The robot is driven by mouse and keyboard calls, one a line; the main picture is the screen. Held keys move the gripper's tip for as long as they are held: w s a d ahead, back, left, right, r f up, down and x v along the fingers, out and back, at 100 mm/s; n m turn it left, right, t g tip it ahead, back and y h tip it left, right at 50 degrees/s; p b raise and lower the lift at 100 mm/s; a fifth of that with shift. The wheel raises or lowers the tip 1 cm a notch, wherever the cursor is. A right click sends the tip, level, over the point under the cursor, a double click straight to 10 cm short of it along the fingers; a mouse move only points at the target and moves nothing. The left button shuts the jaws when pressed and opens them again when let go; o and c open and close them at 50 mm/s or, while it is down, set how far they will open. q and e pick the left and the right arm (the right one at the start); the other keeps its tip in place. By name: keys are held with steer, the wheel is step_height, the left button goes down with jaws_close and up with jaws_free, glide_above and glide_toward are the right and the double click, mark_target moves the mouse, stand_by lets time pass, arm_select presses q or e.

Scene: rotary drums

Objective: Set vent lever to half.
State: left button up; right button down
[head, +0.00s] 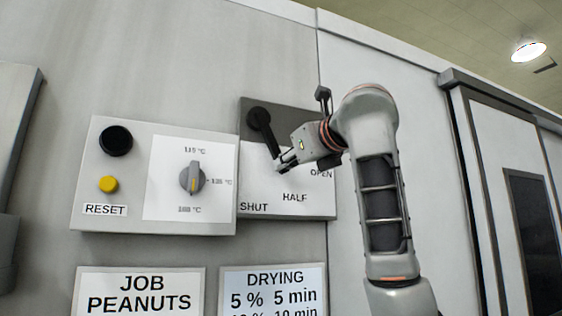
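The vent lever (262,128) is a black handle on a round pivot, on a plate (264,191) marked SHUT, HALF and OPEN. From its pivot at the plate's upper left it slants down and right, roughly in line with the word HALF. My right gripper (283,165) is at the lever's lower end, its fingers reaching in from the right. The fingertips overlap the lever's end, so I cannot tell whether they touch it or are closed on it. My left gripper is not in view.
Left of the plate is a control box (160,226) with a black button (116,141), a yellow RESET button (108,184) and a temperature knob (192,180). Below are a JOB PEANUTS sign (138,292) and a DRYING sign (274,291). A dark-framed door (500,180) is at right.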

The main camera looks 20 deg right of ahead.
steer(key=shift+d+r+n, duration=0.2)
steer(key=shift+d+n, duration=0.1)
steer(key=shift+d, duration=0.1)
steer(key=c, duration=1.7)
jaws_free()
steer(key=s, duration=1.2)
steer(key=shift+d, duration=0.4)
steer(key=shift+r, duration=0.1)
